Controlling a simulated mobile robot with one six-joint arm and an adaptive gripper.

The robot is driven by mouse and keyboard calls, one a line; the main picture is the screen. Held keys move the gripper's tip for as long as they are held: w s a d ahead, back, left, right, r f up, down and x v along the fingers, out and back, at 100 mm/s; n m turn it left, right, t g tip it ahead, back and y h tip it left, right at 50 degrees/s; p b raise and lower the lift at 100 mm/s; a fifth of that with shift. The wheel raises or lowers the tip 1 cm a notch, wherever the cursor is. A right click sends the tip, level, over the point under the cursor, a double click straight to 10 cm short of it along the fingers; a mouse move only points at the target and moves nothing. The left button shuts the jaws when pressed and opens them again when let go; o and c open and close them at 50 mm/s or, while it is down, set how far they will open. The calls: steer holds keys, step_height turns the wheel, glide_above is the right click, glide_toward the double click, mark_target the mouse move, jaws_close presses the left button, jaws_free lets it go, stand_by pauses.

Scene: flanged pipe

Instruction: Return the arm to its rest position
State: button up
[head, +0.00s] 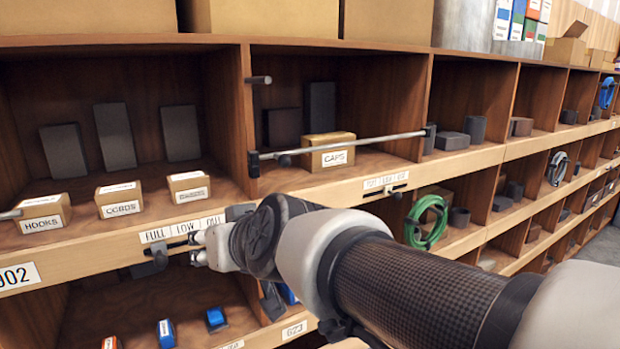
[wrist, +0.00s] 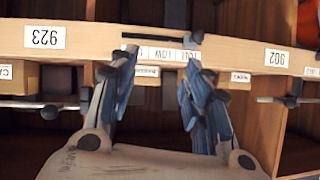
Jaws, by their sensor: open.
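My arm (head: 410,280) reaches from the lower right corner of the head view toward the shelf on the left. My gripper (head: 197,245) is at the shelf's front rail, just beside the FULL/LOW label strip (head: 168,233). Its fingers are small and partly hidden by the wrist in that view. In the wrist view my gripper (wrist: 158,70) shows two bluish fingers spread apart with nothing between them. The label strip (wrist: 160,53) lies on the rail beyond the fingertips. I cannot tell whether the fingertips touch it.
The wooden shelf rail (head: 90,250) runs close to my gripper. A metal bar (head: 350,143) crosses the bay holding the CAPS box (head: 328,152). The HOOKS box (head: 42,213) stands at left. A green coil (head: 426,222) hangs beyond my arm. The aisle floor (head: 600,246) shows at far right.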

steer(key=s+d+f+m+h+b, duration=0.1)
steer(key=s+d+f+h+b, duration=0.1)
steer(key=d+f, duration=0.4)
steer(key=s+d+f+m+g+h+b, duration=0.1)
steer(key=s+d+f, duration=0.4)
steer(key=d, duration=0.5)
steer(key=shift+s+f+g+h+b, duration=0.3)
steer(key=shift+f+h+b, duration=0.1)
steer(key=shift+f, duration=0.1)
steer(key=s+d+f+m+g+h+b, duration=0.1)
steer(key=s+d+f, duration=0.3)
steer(key=s+d+f+m+g+h+b, duration=0.1)
steer(key=s+d+f, duration=0.4)
steer(key=s+d+f+m+g+h+b, duration=0.1)
steer(key=s+d+f+h, duration=0.1)
steer(key=s+d+f, duration=0.2)
steer(key=shift+s+d+f+m+b, duration=0.25)
steer(key=shift+s+m+b, duration=0.15)
steer(key=shift+s, duration=0.1)
steer(key=shift+c, duration=0.4)
